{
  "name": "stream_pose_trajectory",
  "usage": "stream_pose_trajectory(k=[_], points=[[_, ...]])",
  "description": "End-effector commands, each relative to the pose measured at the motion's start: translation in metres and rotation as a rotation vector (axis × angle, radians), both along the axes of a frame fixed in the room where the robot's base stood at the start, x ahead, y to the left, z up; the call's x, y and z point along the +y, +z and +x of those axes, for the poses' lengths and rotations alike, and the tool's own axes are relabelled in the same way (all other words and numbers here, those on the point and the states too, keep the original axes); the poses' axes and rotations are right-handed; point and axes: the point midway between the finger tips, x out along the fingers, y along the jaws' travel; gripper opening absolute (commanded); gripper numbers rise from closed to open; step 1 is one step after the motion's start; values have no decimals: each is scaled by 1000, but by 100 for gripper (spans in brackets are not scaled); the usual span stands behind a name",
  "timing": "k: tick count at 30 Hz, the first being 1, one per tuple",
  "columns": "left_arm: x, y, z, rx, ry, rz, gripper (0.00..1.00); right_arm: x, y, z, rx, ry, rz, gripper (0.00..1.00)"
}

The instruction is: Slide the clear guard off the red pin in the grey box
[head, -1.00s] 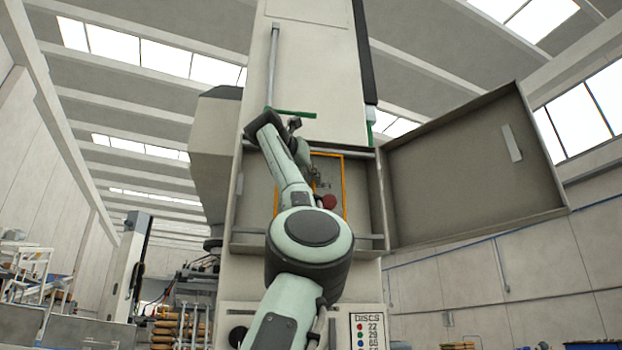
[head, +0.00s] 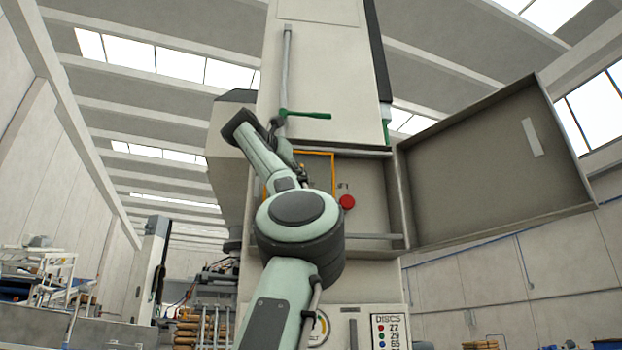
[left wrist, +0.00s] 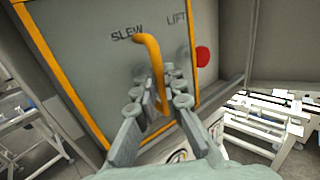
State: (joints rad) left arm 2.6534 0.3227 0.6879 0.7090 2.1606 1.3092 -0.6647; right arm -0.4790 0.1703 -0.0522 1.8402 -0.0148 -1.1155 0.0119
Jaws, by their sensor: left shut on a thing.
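The grey box (head: 372,178) is open on the front of the tall machine. The clear guard, with its orange frame (head: 334,172), stands upright inside it and also shows in the left wrist view (left wrist: 60,78). The round red pin (head: 347,202) is just right of the guard's right edge. It also shows in the left wrist view (left wrist: 203,57), close beside the frame. My left gripper (left wrist: 160,95) is shut on the guard's orange handle (left wrist: 150,52). In the head view my arm hides the guard's lower left part. My right gripper is in neither view.
The box's door (head: 490,165) is swung open to the right. A green lever (head: 306,114) juts out above the box. A rail (head: 372,237) crosses the box's lower front. A DISCS label (head: 390,331) is below.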

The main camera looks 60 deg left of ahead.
Motion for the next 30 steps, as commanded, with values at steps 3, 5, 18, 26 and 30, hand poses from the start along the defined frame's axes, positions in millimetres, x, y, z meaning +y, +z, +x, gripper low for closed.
stream_pose_trajectory(k=[3,5,18,26,30], points=[[1,-1,-3,-1,4,-1,0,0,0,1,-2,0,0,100],[2,-1,-3,0,5,-1,0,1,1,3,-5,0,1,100],[1,-1,-2,0,3,-1,30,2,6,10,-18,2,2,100],[-11,1,-15,-3,4,0,30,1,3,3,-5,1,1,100],[-29,1,-38,-4,3,1,30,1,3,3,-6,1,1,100]])
